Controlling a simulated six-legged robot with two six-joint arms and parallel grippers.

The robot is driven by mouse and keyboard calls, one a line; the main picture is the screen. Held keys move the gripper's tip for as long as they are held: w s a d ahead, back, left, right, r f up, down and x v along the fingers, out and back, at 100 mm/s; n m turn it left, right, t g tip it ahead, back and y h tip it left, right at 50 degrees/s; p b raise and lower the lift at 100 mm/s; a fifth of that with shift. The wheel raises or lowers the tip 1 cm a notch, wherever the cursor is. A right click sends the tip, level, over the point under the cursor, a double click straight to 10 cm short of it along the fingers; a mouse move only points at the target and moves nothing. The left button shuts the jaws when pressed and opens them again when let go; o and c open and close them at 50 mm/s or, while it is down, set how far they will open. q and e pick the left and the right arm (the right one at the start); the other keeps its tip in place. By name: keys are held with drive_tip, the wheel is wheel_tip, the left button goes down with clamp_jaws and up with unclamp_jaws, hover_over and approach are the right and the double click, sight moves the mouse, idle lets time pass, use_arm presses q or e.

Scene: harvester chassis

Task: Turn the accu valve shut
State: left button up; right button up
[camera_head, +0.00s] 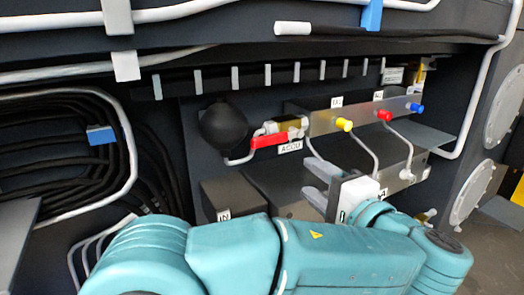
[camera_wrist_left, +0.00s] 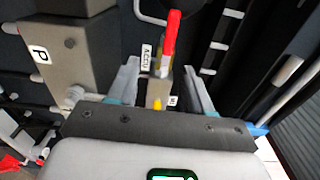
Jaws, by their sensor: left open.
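The accu valve's red lever (camera_head: 269,140) lies nearly level in the head view, its free end pointing left towards a black ball-shaped accumulator (camera_head: 224,128). A brass valve body (camera_head: 290,126) is at its right end and an "ACCU" label (camera_head: 290,147) just below. In the left wrist view the red lever (camera_wrist_left: 170,38) stands upright beyond the fingertips, beside the ACCU label (camera_wrist_left: 146,58). My left gripper (camera_head: 312,179) is open and empty, below and right of the lever, not touching it. Its two fingers (camera_wrist_left: 161,68) show apart in the wrist view. My right gripper is not in view.
Right of the valve, a metal block carries a yellow knob (camera_head: 344,125), a red knob (camera_head: 384,115) and a blue knob (camera_head: 417,108), with pale pipes below. A dark box (camera_head: 232,194) stands below the accumulator. Black hoses (camera_head: 60,130) run at the left.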

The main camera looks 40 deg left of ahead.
sight(268, 142)
use_arm(q)
drive_tip(key=shift+n+y, duration=0.3)
drive_tip(key=shift+n, duration=0.1)
drive_tip(key=p+x, duration=0.1)
drive_tip(key=x, duration=0.4)
drive_tip(key=r+p+x, duration=0.1)
drive_tip(key=x, duration=0.4)
drive_tip(key=s+p+x, duration=0.1)
drive_tip(key=x, duration=0.4)
drive_tip(key=shift+a+r, duration=0.25)
drive_tip(key=shift+a, duration=0.45)
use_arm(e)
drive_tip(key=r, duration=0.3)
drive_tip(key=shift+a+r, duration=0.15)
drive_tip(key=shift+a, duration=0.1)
use_arm(q)
drive_tip(key=shift+w, duration=0.1)
clamp_jaws()
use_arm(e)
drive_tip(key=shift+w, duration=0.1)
